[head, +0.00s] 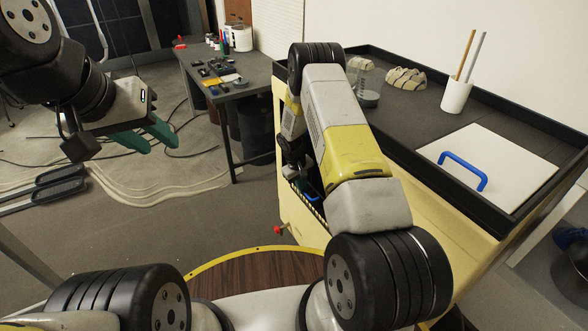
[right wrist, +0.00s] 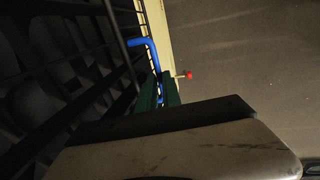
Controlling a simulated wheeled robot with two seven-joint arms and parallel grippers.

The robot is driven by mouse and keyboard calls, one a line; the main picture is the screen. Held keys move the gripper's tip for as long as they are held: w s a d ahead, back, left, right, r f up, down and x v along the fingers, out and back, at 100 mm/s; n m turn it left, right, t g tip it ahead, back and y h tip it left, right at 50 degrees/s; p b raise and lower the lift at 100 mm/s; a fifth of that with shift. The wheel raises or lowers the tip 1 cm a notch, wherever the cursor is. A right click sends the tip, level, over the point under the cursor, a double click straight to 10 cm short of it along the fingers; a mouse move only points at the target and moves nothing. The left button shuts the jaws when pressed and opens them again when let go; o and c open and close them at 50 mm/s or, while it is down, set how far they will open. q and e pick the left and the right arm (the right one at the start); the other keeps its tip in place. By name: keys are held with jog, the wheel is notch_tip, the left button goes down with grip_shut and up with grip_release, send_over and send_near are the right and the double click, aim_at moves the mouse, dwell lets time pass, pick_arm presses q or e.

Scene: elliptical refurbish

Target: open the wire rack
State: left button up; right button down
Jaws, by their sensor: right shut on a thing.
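The wire rack (right wrist: 85,95) is a black wire frame on the left of the right wrist view. A strip of its edge (head: 311,204) shows low in the cream cabinet's side in the head view. A blue handle (right wrist: 148,46) is at the rack's right side. My right gripper (right wrist: 161,85) has its green fingers shut on this handle. In the head view that gripper is mostly hidden behind my right arm. How far the rack stands open I cannot tell. My left gripper (head: 160,146) is open and empty over the floor, away from the cabinet.
The cream cabinet (head: 455,262) has a red knob (head: 280,230), close beside my right fingers in the right wrist view. On its top are a white lid with a blue handle (head: 490,165), a white cup (head: 456,97) and a glass. A dark workbench (head: 232,92) stands behind. Cables lie on the floor.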

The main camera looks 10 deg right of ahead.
jog(key=shift+a, duration=0.15)
dwell(0.4)
jog(key=s+a+f+t+h, duration=0.1)
jog(key=s+a+f+h, duration=0.1)
jog(key=a+f, duration=0.3)
jog(key=s+a+f+t+h, duration=0.1)
jog(key=s+a+f+h, duration=0.1)
jog(key=a+f+h, duration=0.2)
notch_tip(320, 180, down, 2)
jog(key=shift+a, duration=0.75)
jog(key=c, duration=1.5)
grip_release()
jog(key=shift+d+r, duration=0.1)
jog(key=shift+r, duration=0.05)
jog(key=shift+s+a+r, duration=0.4)
jog(key=shift+s+a, duration=0.1)
jog(key=shift+a, duration=0.9)
jog(key=shift+s+a+r, duration=0.4)
jog(key=shift+s+a, duration=0.05)
jog(key=shift+a, duration=0.9)
jog(key=shift+s+a+r, duration=0.4)
jog(key=shift+s+a, duration=0.1)
jog(key=shift+a, duration=0.9)
